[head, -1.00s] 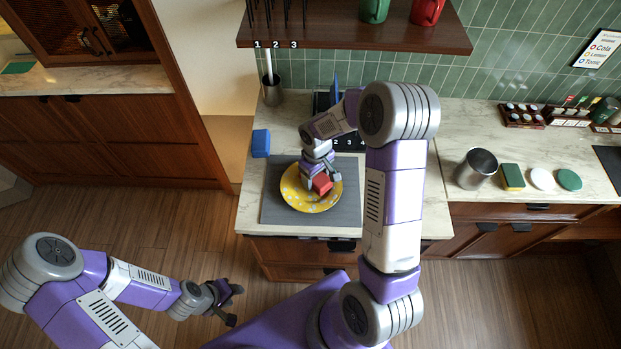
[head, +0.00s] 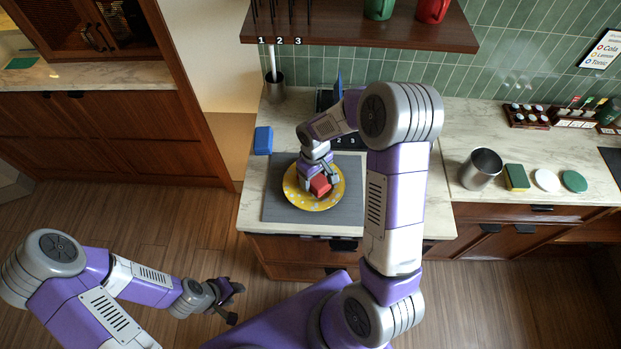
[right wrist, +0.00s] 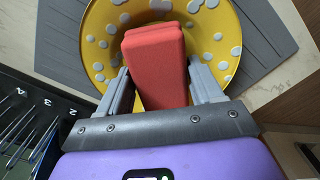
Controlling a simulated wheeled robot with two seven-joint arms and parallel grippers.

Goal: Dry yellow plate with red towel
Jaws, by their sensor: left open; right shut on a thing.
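The yellow plate (head: 299,198) with pale spots lies on a grey mat (head: 350,205) on the counter. My right gripper (head: 324,180) is over the plate, shut on the red towel (head: 320,186), a folded block. In the right wrist view the red towel (right wrist: 155,62) sits between the two fingers and covers part of the yellow plate (right wrist: 238,45). I cannot tell whether the towel touches the plate. My left gripper (head: 236,303) is open and empty, low over the floor in front of the counter.
A blue block (head: 263,140) lies left of the mat. A numbered black rack (right wrist: 35,110) stands behind the mat, partly hidden by my right arm. A metal cup (head: 480,168), a sponge (head: 516,177) and two round pads are to the right. A shelf (head: 360,32) overhangs the back.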

